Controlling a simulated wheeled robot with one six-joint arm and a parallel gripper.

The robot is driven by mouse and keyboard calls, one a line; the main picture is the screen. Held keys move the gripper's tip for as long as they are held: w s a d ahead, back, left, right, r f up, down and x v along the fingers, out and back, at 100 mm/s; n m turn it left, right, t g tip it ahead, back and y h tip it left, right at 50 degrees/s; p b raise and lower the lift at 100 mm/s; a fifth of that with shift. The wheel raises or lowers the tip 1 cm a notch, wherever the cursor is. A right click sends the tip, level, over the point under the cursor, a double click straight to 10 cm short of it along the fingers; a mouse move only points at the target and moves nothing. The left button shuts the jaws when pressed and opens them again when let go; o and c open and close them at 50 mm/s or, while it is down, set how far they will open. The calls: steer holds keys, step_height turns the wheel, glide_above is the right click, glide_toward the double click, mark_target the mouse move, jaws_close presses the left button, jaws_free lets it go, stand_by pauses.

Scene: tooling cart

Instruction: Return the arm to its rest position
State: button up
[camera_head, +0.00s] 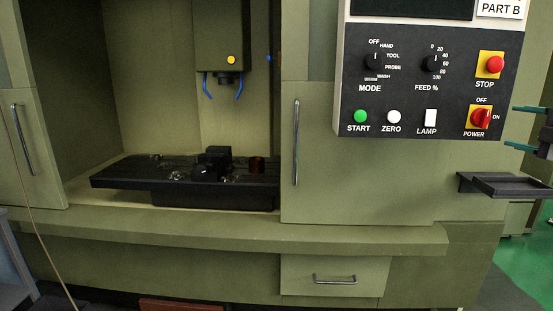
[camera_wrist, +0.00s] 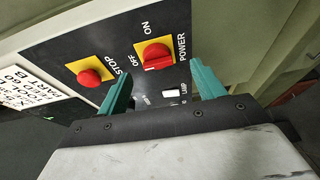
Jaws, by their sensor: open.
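My gripper (camera_head: 518,127) is at the right edge of the head view, its two teal fingers pointing left toward the control panel (camera_head: 365,104). It is open with nothing between the fingers. The fingers are spread beside the red power switch (camera_head: 481,118), with a gap between them and it in the head view. In the wrist view my gripper (camera_wrist: 158,75) shows both fingers apart, with the power switch (camera_wrist: 156,54) beyond them. Most of my arm is out of view.
A dark shelf (camera_head: 510,187) juts out just below my gripper. The red stop button (camera_head: 495,64) is above the power switch. The machine's left door stands open, showing a dark table (camera_head: 130,171) with a black fixture inside. A door handle (camera_head: 296,142) sticks out left of the panel.

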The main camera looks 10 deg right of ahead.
steer(key=s+d+f+m+g+h, duration=0.5)
steer(key=d+f+m+g+h, duration=0.25)
steer(key=m+h, duration=0.6)
steer(key=s+a+f+m+g+y, duration=0.1)
steer(key=s+a+f+g+y, duration=0.2)
steer(key=a, duration=1.3)
steer(key=s+a+f+m+g+y, duration=0.2)
steer(key=s+a+f+y, duration=0.2)
steer(key=s+a, duration=0.5)
steer(key=s+a+f+m+g+y, duration=0.2)
steer(key=s+a, duration=0.5)
steer(key=a, duration=1.7)
steer(key=f+g+y, duration=0.1)
steer(key=f+y, duration=0.1)
steer(key=shift+g+y, duration=0.35)
steer(key=shift+m, duration=0.25)
